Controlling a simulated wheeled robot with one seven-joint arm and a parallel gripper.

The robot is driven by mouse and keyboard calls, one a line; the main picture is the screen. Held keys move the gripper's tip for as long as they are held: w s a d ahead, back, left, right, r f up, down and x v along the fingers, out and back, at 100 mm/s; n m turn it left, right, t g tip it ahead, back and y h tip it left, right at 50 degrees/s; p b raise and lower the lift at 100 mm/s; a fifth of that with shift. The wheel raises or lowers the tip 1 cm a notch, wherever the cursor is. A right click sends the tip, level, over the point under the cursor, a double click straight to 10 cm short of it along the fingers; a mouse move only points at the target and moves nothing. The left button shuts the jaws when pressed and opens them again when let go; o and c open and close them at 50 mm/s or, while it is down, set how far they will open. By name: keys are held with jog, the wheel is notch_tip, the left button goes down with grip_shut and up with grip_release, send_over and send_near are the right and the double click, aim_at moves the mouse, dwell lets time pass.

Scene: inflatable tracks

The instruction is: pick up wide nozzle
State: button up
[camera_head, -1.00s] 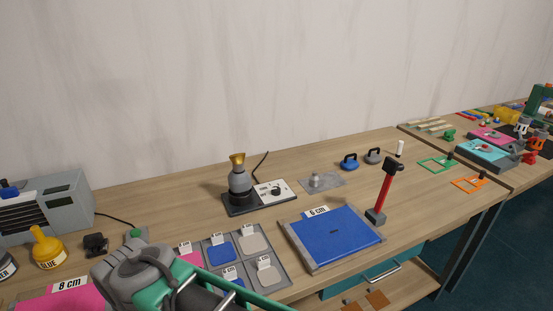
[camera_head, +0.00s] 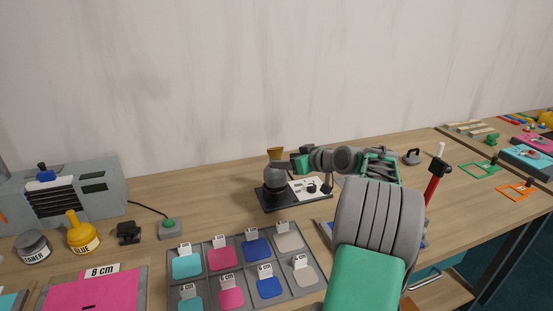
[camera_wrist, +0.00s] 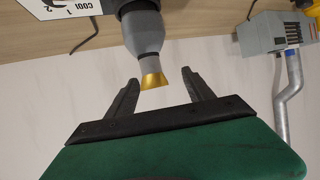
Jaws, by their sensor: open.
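The wide nozzle (camera_head: 275,152) is a gold flared tip on top of a grey heat tool (camera_head: 275,178) standing upright on a black base. In the wrist view the nozzle (camera_wrist: 154,81) appears between the two dark fingers of my gripper (camera_wrist: 160,77). My gripper is open, and I see a gap on both sides of the nozzle. In the head view my gripper (camera_head: 286,163) reaches in from the right at about nozzle height. I cannot tell exactly how deep the nozzle sits between the fingers.
A white control panel (camera_head: 305,188) adjoins the tool's base. A grey tray (camera_head: 207,248) of coloured sample pads lies in front. A glue bottle (camera_head: 82,235) and a grey machine (camera_head: 95,190) stand at left. A red-handled tool (camera_head: 432,188) stands right, behind my arm.

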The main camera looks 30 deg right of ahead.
aim_at(279, 158)
jog(key=w+f, duration=0.1)
jog(key=w, duration=0.1)
jog(key=w+f+p, duration=0.1)
jog(key=w, duration=0.1)
jog(key=w+d+f+p, duration=0.1)
jog(key=w, duration=0.1)
jog(key=shift+w+f, duration=0.15)
jog(key=shift+w, duration=0.15)
jog(key=shift+t, duration=0.3)
jog(key=shift+c, duration=0.4)
grip_shut()
